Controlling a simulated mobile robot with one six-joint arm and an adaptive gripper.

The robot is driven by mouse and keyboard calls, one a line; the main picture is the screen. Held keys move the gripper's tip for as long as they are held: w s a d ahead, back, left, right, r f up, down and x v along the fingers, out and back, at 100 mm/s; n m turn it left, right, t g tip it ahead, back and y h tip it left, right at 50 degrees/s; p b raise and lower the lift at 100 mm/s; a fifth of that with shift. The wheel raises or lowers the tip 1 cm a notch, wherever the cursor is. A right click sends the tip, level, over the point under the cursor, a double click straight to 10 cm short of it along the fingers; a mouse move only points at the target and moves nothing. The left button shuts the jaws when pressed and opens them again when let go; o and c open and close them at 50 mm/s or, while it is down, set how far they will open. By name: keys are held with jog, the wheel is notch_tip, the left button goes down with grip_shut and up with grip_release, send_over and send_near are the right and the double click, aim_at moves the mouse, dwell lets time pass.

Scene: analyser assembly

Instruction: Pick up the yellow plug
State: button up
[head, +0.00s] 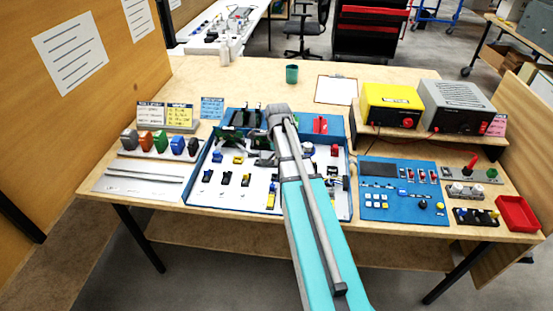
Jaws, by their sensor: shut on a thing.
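My gripper (263,157) is a small grey shape just left of my turquoise arm, over the blue-rimmed tray. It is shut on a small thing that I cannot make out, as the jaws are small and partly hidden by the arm. Several small yellow parts show in the tray: one (238,158) just left of the gripper, one (246,180) below it, and one (271,195) near the tray's front edge. I cannot tell which, if any, is the yellow plug. My arm hides the middle of the tray.
Left of the tray (192,178) stands a row of coloured parts (161,143). To the right are a blue panel (376,185), a yellow box (391,104), a grey box (456,107) and a red bin (516,213).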

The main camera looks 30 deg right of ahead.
jog(key=shift+r, duration=0.15)
notch_tip(320, 180, up, 2)
jog(key=shift+r+p, duration=0.1)
jog(key=shift+p, duration=1)
jog(key=s+a+r+p, duration=0.1)
jog(key=s+r+p, duration=0.9)
jog(key=s, duration=0.4)
jog(key=shift+r+p, duration=0.25)
jog(key=shift+p, duration=0.05)
jog(key=shift+o, duration=1.2)
grip_shut()
